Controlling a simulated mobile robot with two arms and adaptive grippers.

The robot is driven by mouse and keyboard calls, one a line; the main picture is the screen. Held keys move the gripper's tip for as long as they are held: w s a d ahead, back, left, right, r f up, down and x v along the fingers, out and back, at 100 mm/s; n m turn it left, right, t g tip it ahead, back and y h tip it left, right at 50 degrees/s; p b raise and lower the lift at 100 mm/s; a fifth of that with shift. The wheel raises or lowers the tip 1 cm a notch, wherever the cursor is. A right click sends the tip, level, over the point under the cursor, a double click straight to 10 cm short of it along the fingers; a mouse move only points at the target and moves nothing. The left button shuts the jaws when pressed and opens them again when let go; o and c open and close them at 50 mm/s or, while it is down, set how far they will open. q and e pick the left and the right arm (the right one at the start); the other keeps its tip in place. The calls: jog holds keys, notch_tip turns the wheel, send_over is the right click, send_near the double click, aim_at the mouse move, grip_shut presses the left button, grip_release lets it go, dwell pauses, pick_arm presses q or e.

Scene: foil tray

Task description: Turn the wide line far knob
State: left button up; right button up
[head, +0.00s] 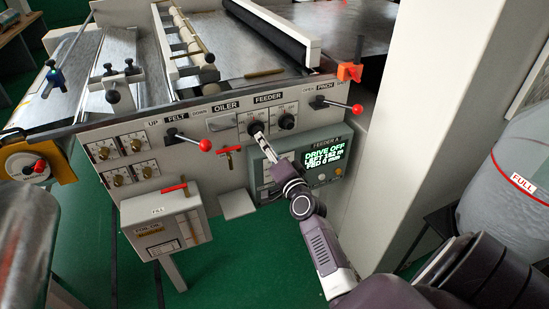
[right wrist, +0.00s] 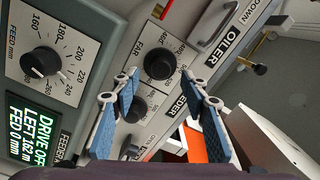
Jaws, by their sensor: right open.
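The black round knob marked FAR (right wrist: 160,65) sits on the pale FEEDER panel in the right wrist view. In the head view it is the left of two feeder knobs (head: 256,127). My right gripper (head: 260,138) is open in front of it, and its fingertips show in the right wrist view (right wrist: 160,85), one on each side of the knob's lower edge. I cannot tell whether they touch it. A second black knob (right wrist: 135,108) shows between the fingers and is the right knob in the head view (head: 287,121). My left gripper is not in view.
The feeder display box (head: 324,158) reads DRIVE OFF. Its FEED mm dial (right wrist: 40,62) is close by. Red-ended levers (head: 190,140) and (head: 338,105) stick out on both sides of the knobs. A pale post (head: 425,120) stands to the right.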

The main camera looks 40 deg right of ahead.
jog(key=v, duration=0.7)
jog(key=shift+s, duration=0.3)
jog(key=s+a+f+n+g+y, duration=0.1)
jog(key=a+f+n+g, duration=0.15)
jog(key=f, duration=0.75)
jog(key=s+a+f+n+g+y, duration=0.1)
jog(key=a+f, duration=0.2)
jog(key=f, duration=0.6)
jog(key=s+a+f+n+g+y, duration=0.1)
jog(key=s+a+f+n+g, duration=0.4)
jog(key=f, duration=0.6)
jog(key=s+a+f+y, duration=0.1)
jog(key=s+a+f, duration=0.2)
jog(key=s+f, duration=0.55)
jog(key=s+a+f+n+g, duration=0.1)
jog(key=s+f+n+g, duration=0.1)
jog(key=s+f, duration=0.4)
jog(key=s+a+f+n+g, duration=0.1)
jog(key=s+f+n+g, duration=0.2)
jog(key=s+f, duration=0.4)
jog(key=s+a+f+n+g, duration=0.1)
jog(key=s+f+n+g, duration=0.2)
jog(key=s, duration=1.7)
notch_tip(320, 180, down, 3)
jog(key=shift+f+n, duration=0.25)
jog(key=shift+n, duration=0.2)
